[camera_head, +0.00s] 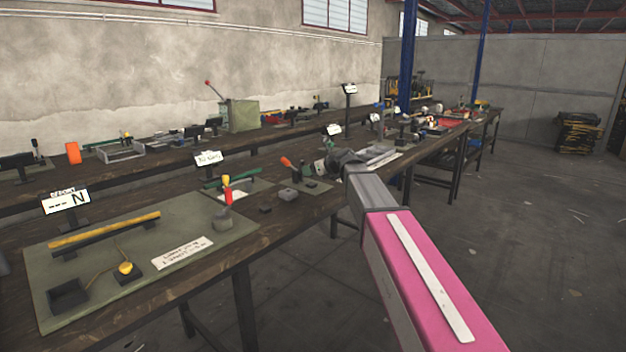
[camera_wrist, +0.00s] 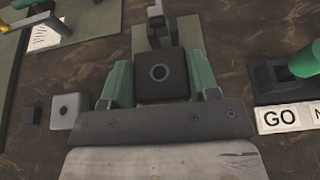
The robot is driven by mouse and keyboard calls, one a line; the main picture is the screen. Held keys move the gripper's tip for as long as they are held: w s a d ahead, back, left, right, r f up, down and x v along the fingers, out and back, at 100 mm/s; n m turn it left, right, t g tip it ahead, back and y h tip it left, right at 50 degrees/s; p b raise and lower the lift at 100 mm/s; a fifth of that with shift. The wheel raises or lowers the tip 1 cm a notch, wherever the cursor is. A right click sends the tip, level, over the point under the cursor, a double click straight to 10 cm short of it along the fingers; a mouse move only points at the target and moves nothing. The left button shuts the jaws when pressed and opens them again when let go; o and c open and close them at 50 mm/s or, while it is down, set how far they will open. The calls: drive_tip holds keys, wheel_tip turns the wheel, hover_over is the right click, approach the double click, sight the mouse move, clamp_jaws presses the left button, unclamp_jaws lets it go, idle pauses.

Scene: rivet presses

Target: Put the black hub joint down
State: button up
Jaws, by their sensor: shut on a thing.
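The black hub joint (camera_wrist: 160,88) is a dark block with a round hole in its upper face. In the wrist view it sits between the green fingers of my gripper (camera_wrist: 157,72), which is shut on it. In the head view my gripper (camera_head: 325,166) is over the workbench, near a small mat with a red-handled tool (camera_head: 289,163). The hub joint cannot be made out there. The wrist view shows an olive mat (camera_wrist: 188,32) with a metal fixture (camera_wrist: 155,18) just beyond the joint. I cannot tell whether the joint touches the surface below.
In the wrist view a grey block (camera_wrist: 65,111) and a small black block (camera_wrist: 31,115) lie to the left. A GO sign (camera_wrist: 283,117) and a green-handled device (camera_wrist: 285,78) are at right. In the head view, a large green mat (camera_head: 200,222) covers the near bench.

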sight(313, 184)
drive_tip(key=shift+w+d+f, duration=0.1)
drive_tip(key=shift+d+f, duration=0.05)
drive_tip(key=shift+f, duration=1.75)
drive_tip(key=shift+f, duration=0.15)
drive_tip(key=o, duration=0.9)
